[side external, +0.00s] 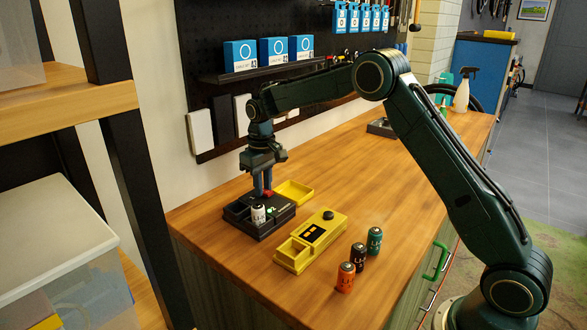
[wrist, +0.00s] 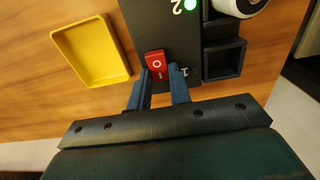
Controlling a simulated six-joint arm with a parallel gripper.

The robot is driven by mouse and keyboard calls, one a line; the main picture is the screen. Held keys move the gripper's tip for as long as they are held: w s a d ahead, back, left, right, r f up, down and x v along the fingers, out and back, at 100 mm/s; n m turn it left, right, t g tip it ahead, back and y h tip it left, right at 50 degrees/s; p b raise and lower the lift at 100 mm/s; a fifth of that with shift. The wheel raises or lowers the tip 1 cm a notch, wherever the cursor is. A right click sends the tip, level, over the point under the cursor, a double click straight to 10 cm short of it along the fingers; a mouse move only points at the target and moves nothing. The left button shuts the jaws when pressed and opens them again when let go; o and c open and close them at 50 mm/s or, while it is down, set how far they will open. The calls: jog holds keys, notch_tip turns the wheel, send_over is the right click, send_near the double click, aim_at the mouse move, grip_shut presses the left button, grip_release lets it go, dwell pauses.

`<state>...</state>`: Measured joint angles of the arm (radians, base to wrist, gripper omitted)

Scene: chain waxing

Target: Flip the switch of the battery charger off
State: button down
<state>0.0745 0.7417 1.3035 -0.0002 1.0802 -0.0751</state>
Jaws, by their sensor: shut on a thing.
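The black battery charger (side external: 262,226) sits on the workbench, with a white battery (side external: 258,214) upright in one slot. The red rocker switch (wrist: 156,64) shows O and I marks; which side is pressed I cannot tell. My gripper (wrist: 159,76) has its blue fingers on both sides of the switch, shut on it. In the side view, my gripper (side external: 265,191) points down at the charger.
A yellow open tray (side external: 294,191) lies just behind the charger. A yellow device (side external: 322,230) stands in front. Orange (side external: 345,278), black (side external: 358,257) and green (side external: 374,241) batteries stand to its right. The bench farther back is mostly clear.

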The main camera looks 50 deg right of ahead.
jog(key=shift+s+t, duration=0.1)
jog(key=shift+t, duration=0.2)
jog(key=shift+s+r+t, duration=0.1)
jog(key=shift+s+t, duration=0.1)
jog(key=shift+t, duration=0.6)
jog(key=shift+s+t, duration=0.15)
jog(key=shift+t, duration=0.65)
jog(key=c, duration=1.3)
grip_release()
